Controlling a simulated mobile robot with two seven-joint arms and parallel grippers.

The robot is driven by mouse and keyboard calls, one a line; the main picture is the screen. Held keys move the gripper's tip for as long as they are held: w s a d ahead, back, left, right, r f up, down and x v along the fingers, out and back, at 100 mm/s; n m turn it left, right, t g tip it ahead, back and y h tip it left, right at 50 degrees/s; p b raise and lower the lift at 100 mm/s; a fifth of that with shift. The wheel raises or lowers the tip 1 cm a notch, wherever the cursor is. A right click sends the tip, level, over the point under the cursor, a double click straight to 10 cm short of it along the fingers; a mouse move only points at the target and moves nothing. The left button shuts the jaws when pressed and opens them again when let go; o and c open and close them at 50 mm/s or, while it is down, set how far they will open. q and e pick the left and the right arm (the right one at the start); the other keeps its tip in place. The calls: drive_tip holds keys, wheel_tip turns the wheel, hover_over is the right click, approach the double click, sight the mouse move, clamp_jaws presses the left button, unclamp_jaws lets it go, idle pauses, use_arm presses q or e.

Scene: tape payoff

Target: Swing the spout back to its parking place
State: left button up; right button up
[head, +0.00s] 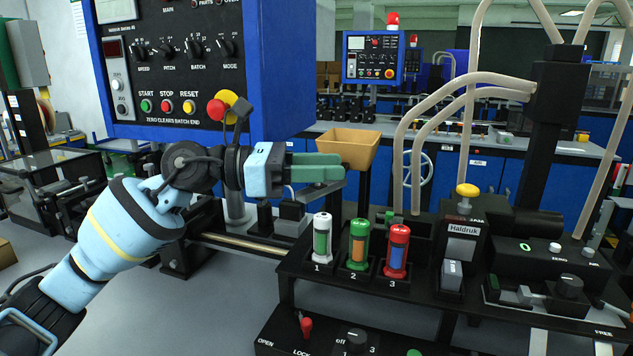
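I cannot tell for certain which part is the spout. A tan, open-topped trough (345,146) stands on a dark post at the centre and may belong to it. My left gripper (335,166) reaches in from the left with its green fingers pointing right. Its fingertips are just in front of and below the trough's left side in the picture; whether they touch it is unclear. The fingers overlap in this view, so the gap between them is hidden. I see nothing clearly held. My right gripper is out of view.
A blue control box (189,65) with knobs and buttons hangs above my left arm. A black rack holds white (322,238), green (358,244) and red (396,250) capped cylinders. Beige hoses (468,90) arch at the right. A panel with a red lever (306,326) is at the front.

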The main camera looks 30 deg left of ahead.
use_arm(q)
drive_tip(key=s+d, duration=0.3)
drive_tip(key=s, duration=0.3)
drive_tip(key=shift+s+r, duration=0.25)
drive_tip(key=shift+r, duration=0.1)
drive_tip(key=shift+d, duration=0.1)
